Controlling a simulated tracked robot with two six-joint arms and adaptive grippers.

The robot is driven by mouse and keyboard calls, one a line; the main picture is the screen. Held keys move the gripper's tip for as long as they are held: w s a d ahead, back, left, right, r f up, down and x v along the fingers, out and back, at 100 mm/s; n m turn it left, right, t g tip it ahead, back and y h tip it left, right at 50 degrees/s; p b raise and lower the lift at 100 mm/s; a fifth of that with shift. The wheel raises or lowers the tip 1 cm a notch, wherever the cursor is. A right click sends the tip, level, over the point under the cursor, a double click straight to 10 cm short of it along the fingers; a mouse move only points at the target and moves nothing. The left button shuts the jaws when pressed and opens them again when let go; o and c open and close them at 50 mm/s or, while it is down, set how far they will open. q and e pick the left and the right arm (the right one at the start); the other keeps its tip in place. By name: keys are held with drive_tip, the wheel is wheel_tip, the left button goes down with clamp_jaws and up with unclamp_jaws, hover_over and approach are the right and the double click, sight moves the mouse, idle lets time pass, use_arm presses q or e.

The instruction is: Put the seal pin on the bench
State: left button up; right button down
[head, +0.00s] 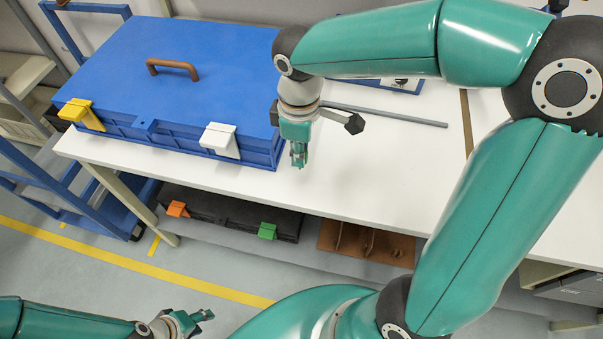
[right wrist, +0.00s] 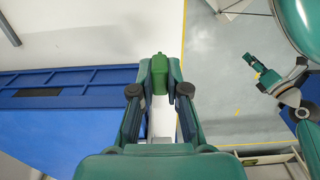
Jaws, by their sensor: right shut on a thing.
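My right gripper (head: 299,150) hangs over the front edge of the white bench (head: 370,175), just right of the blue case. In the right wrist view its fingers are shut on a small green piece (right wrist: 159,72), which looks like the seal pin. The fingers hide part of it, and I cannot tell whether it touches the bench. My left gripper (head: 198,318) is low in front of the bench, over the floor; it also shows in the right wrist view (right wrist: 258,68). It is too small to tell whether its fingers are open.
A closed blue case (head: 190,75) with a brown handle, a yellow latch (head: 82,114) and a white latch (head: 219,139) fills the bench's left. A grey rod (head: 390,116) lies behind my gripper. Below are a dark case (head: 225,213) and a brown rack (head: 365,243). The bench's front middle is clear.

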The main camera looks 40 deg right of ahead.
wheel_tip(320, 180, down, 9)
idle(0.5)
drive_tip(key=shift+f, duration=0.1)
drive_tip(key=c, duration=1.2)
unclamp_jaws()
wheel_tip(320, 180, up, 12)
drive_tip(key=shift+r, duration=0.1)
